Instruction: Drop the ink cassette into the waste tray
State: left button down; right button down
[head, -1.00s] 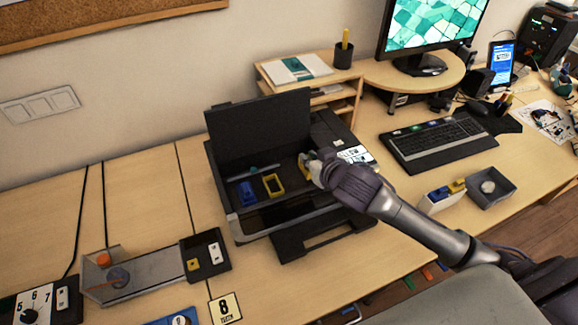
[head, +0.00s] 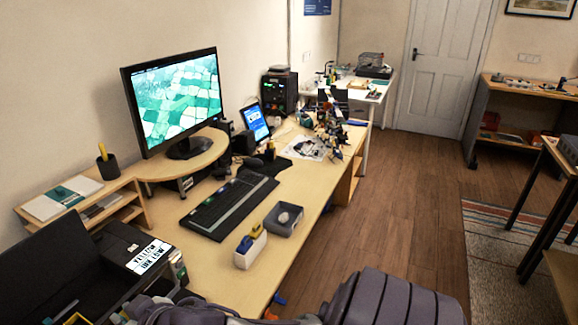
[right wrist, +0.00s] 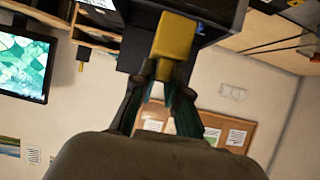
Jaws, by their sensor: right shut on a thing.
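My right gripper (right wrist: 163,78) is shut on a yellow ink cassette (right wrist: 176,38), seen between its fingertips in the right wrist view. The dark printer (right wrist: 130,20) is right behind the cassette there; I cannot tell whether they touch. In the head view the right hand is at the bottom left edge, by the open printer (head: 45,255), mostly cut off. My left gripper is not in view.
A white box (head: 247,258) with yellow and blue cassettes stands just in front of the waste tray. A keyboard (head: 228,205) and a monitor (head: 175,100) stand behind. The desk's front edge (head: 290,265) is close by. Bare desk lies between printer and box.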

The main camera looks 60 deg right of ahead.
aim_at(287, 214)
jog(key=k+z, duration=0.1)
jog(key=z, duration=1.85)
jog(key=u, duration=0.55)
jog(key=i+l+u, duration=0.4)
jog(key=l, duration=0.25)
jog(key=l+u, duration=0.2)
jog(key=l, duration=0.15)
jog(key=i+l+u, duration=0.15)
jog(key=l, duration=0.25)
